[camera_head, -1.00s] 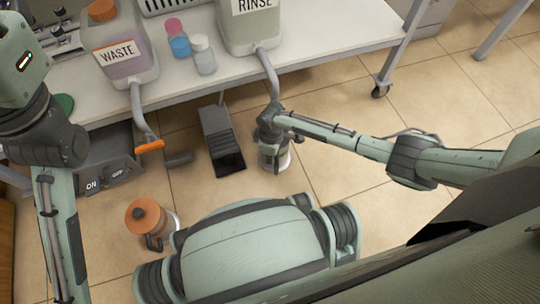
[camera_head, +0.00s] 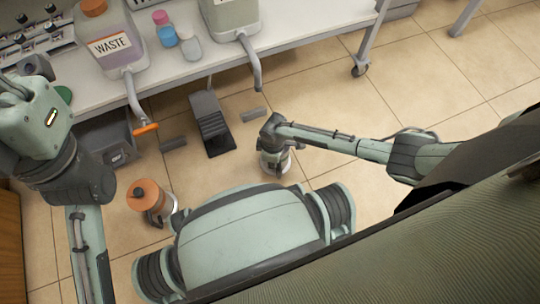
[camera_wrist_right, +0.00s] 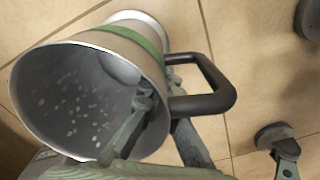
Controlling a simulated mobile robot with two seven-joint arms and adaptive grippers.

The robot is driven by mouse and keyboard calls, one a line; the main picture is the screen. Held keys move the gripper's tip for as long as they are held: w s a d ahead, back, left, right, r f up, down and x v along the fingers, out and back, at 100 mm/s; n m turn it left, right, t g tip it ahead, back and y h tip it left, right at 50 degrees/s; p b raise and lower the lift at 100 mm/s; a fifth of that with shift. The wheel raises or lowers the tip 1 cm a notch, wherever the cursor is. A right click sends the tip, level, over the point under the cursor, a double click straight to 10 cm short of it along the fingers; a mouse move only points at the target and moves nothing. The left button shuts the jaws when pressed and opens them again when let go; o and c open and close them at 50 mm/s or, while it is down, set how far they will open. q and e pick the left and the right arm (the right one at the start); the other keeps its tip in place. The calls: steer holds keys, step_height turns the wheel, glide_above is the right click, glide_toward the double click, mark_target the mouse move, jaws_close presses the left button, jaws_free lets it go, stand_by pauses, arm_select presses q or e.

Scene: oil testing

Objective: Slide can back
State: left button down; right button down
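A metal can (camera_head: 275,163) with a green band (camera_wrist_right: 152,40) and a black handle (camera_wrist_right: 215,85) is below my right gripper (camera_head: 272,135), over the tiled floor. In the right wrist view its open mouth faces the camera, and light specks show on the inner wall (camera_wrist_right: 70,105). My right gripper (camera_wrist_right: 160,98) is shut on the can's wall near the handle, with one finger inside. The can stands clear of the grey spout (camera_head: 256,80) of the RINSE container (camera_head: 230,14). My left arm comes down at the left; its gripper is out of view.
An orange-lidded can (camera_head: 147,195) stands on the floor near my base. A foot pedal (camera_head: 211,125) and a grey bar (camera_head: 254,115) lie under the white table (camera_head: 285,38). A WASTE container (camera_head: 112,42) stands on it; its spout has an orange end (camera_head: 145,129). Floor at the right is open.

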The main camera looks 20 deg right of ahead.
steer(key=shift+s, duration=0.4)
steer(key=c, duration=1.6)
jaws_free()
steer(key=shift+c, duration=0.2)
steer(key=shift+w, duration=0.1)
steer(key=shift+r, duration=0.15)
step_height(320, 180, up, 12)
steer(key=shift+f, duration=0.2)
